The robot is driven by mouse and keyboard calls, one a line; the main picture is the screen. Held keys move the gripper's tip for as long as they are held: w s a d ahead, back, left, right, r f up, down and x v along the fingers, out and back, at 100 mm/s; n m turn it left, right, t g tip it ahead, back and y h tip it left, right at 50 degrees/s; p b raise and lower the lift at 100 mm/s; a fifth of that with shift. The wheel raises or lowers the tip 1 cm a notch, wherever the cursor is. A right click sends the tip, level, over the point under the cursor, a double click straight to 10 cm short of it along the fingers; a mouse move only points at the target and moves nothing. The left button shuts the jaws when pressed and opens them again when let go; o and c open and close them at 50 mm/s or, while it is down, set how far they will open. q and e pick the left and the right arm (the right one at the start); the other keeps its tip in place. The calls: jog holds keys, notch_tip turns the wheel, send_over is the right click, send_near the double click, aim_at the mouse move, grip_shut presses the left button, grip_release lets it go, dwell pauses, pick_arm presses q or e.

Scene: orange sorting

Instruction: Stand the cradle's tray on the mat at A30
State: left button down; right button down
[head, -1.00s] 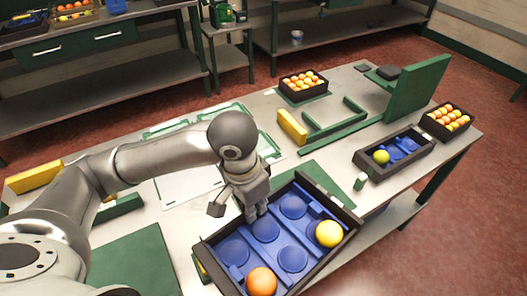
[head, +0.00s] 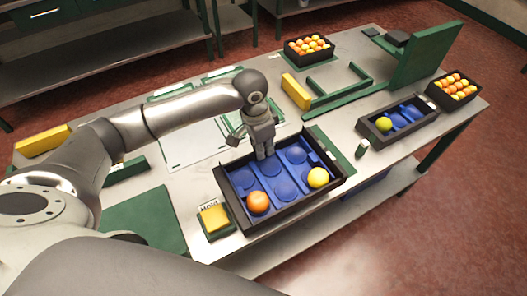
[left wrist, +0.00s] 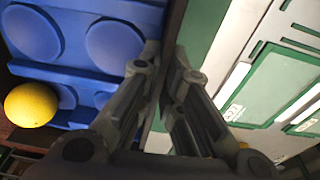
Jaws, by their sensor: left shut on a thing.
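A black-walled tray (head: 225,188) with blue cups holds an orange fruit (head: 257,202) and a yellow one (head: 318,178); its other cups look empty. My left gripper (head: 265,155) is shut on the tray's far wall, which also shows in the left wrist view (left wrist: 172,55) between the fingers. The tray looks about level. A green mat (head: 335,146) shows beyond its right far side, partly covered by the tray in this view. I cannot tell whether the tray touches the mat or table, and no A30 label is readable. My right gripper is not in view.
A green U-shaped frame (head: 337,88) and upright green panel (head: 425,65) stand farther back. A smaller black tray (head: 373,136) is at right. Fruit crates (head: 292,53) (head: 433,92) stand at the back and right. A yellow block (head: 214,217) lies near the front edge.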

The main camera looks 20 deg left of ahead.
pick_arm(q)
jog(key=shift+w+a+f, duration=0.2)
jog(key=shift+w+f, duration=0.3)
jog(key=shift+f, duration=0.1)
jog(key=shift+w+a+f, duration=0.15)
jog(key=shift+w+f, duration=0.3)
jog(key=shift+f, duration=0.1)
jog(key=shift+f+p, duration=0.55)
jog(key=shift+f, duration=0.95)
jog(key=shift+s+f, duration=0.1)
jog(key=c, duration=1.6)
grip_release()
